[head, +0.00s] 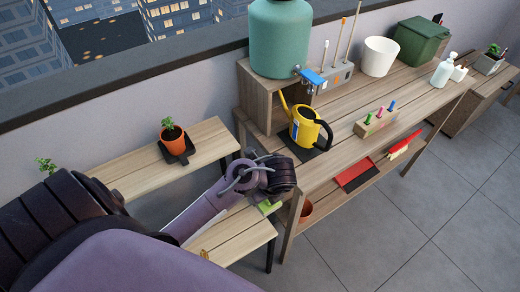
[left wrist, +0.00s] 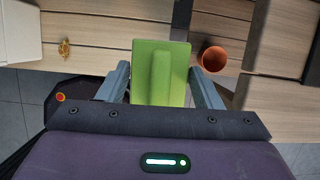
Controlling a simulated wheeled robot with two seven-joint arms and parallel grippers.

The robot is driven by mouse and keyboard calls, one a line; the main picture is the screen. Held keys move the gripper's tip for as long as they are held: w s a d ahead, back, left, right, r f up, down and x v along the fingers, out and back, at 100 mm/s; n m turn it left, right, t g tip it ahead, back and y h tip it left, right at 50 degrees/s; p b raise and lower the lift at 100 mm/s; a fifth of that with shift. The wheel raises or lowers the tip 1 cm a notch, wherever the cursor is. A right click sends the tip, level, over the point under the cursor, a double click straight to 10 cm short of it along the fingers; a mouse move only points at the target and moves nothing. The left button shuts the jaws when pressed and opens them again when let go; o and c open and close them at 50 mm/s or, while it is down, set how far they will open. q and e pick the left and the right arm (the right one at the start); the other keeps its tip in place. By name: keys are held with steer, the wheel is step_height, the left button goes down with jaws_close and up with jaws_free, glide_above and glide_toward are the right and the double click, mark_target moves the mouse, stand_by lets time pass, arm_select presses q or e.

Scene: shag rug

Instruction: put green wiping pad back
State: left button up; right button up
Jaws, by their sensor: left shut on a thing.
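The green wiping pad (left wrist: 146,65) is a flat green rectangle with a raised ridge along its middle. In the left wrist view it sits between the two fingers of my left gripper (left wrist: 160,78), which is shut on it. In the head view the pad (head: 268,207) shows only as a small green patch below my left gripper (head: 264,196), beside the left end of the workbench and over the lower bench. The arm hides most of it. My right gripper is in neither view.
The workbench (head: 345,150) holds a yellow watering can (head: 305,128), a green tank (head: 280,40) on a wooden box, and a marker block (head: 376,121). A terracotta pot (left wrist: 213,59) is near the pad. A potted plant (head: 172,135) stands on the left bench (head: 215,135).

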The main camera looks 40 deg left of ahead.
arm_select(q)
steer(key=shift+a+f, duration=0.1)
steer(key=shift+a, duration=0.4)
step_height(320, 180, down, 20)
steer(key=b, duration=0.6)
steer(key=shift+a+r, duration=0.15)
steer(key=shift+r, duration=0.05)
steer(key=o, duration=0.9)
steer(key=p+v, duration=0.1)
steer(key=v, duration=0.7)
steer(key=p+v, duration=0.1)
steer(key=v, duration=0.3)
steer(key=shift+d+p, duration=0.3)
steer(key=shift+p, duration=0.05)
steer(key=shift+f, duration=0.1)
